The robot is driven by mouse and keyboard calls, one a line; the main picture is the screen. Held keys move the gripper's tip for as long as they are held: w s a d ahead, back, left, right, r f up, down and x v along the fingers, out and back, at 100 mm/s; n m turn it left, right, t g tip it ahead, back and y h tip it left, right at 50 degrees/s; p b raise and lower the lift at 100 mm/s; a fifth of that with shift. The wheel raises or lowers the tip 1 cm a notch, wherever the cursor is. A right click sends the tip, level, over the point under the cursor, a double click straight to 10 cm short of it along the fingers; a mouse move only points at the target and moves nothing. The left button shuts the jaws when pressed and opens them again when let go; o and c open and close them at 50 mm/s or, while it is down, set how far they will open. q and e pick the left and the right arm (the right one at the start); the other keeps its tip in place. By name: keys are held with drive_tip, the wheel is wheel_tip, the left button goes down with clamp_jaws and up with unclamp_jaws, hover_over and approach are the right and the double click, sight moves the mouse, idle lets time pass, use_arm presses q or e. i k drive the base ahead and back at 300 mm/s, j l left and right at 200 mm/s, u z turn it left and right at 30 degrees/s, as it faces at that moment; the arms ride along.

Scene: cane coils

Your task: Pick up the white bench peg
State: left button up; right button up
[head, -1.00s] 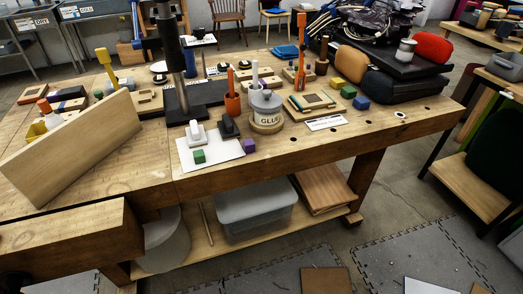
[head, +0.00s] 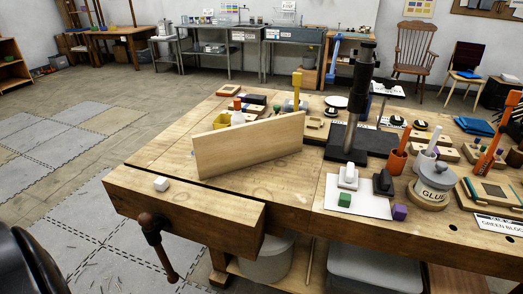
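The white bench peg (head: 347,177) appears to be the small white stepped piece standing on a white sheet (head: 371,207) on the workbench (head: 262,185). A similar black piece (head: 382,183) stands just right of it. A green cube (head: 344,200) sits in front of it on the sheet, and a purple cube (head: 399,212) is at the sheet's right edge. Neither of my grippers can be made out in the head view, so nothing is seen held.
A long wooden board (head: 249,146) stands on edge left of the sheet. A black stand (head: 361,143) rises behind the peg; a glue pot (head: 434,186) is right. Floor at left is open.

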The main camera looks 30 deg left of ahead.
sight(161, 184)
drive_tip(key=u, duration=1.95)
drive_tip(key=i+j+z, duration=0.15)
drive_tip(key=z, duration=0.3)
drive_tip(key=i+j+z, duration=0.1)
drive_tip(key=j+z, duration=0.3)
